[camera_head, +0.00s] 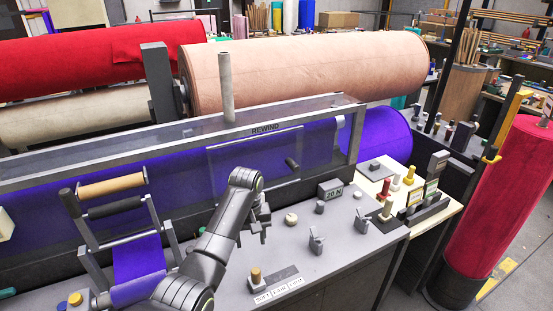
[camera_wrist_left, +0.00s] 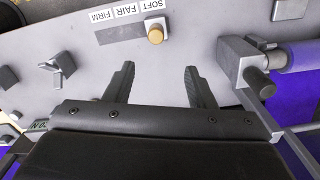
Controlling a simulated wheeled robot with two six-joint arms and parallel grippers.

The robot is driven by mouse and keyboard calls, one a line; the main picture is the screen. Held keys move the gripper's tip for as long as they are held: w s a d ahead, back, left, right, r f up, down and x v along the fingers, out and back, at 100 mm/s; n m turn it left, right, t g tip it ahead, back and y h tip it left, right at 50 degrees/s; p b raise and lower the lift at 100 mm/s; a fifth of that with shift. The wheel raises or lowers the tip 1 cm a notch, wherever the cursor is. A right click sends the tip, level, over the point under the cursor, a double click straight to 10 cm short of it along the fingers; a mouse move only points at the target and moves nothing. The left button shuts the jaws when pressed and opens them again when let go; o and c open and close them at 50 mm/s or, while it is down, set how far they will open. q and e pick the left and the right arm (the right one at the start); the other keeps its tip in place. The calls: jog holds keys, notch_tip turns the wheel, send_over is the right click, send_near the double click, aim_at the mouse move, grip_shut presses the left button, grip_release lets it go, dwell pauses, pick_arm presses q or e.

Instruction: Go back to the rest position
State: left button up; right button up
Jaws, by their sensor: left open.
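My left gripper (camera_head: 259,229) hangs over the grey console top (camera_head: 330,240), in front of the clear REWIND cover (camera_head: 255,150). In the left wrist view its two dark fingers (camera_wrist_left: 156,80) stand apart with nothing between them. A wooden-topped peg (camera_head: 256,275) stands by the SOFT, FAIR, FIRM labels, nearer the front edge. It shows beyond the fingertips in the left wrist view (camera_wrist_left: 155,34), apart from them. My right gripper does not show.
Purple felt (camera_head: 380,135) lies behind the cover. A roller frame with a tan roll (camera_head: 112,186) stands left of my arm. A 20 N block (camera_head: 330,190), small knobs and wing-shaped levers (camera_head: 316,240) stand to the right. Large red (camera_head: 100,58) and peach (camera_head: 310,68) rolls lie behind.

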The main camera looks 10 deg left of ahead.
pick_arm(q)
jog(key=s+a+f+t, duration=0.1)
jog(key=s+a+f, duration=0.45)
jog(key=s, duration=0.25)
jog(key=s+a+f+t, duration=0.1)
jog(key=s+a+f, duration=0.45)
jog(key=s, duration=0.35)
jog(key=s+a+r+m+t+y, duration=0.1)
jog(key=s+a+r, duration=0.1)
jog(key=s, duration=0.6)
jog(key=s+a+r+m, duration=0.1)
jog(key=s+a, duration=0.1)
jog(key=s, duration=0.5)
jog(key=s+a+r+m+t+y, duration=0.1)
jog(key=s+a+r, duration=0.15)
jog(key=s, duration=0.55)
notch_tip(320, 180, down, 31)
jog(key=a+g+b, duration=0.2)
jog(key=b, duration=0.6)
jog(key=s+d+f+b, duration=0.1)
jog(key=s+f+b, duration=0.2)
jog(key=s+f, duration=0.4)
jog(key=s+f+h+b, duration=0.1)
jog(key=s+f+b, duration=0.2)
jog(key=s+f, duration=0.5)
notch_tip(320, 180, down, 9)
jog(key=shift+s+d+g, duration=0.2)
jog(key=shift+d+g, duration=0.2)
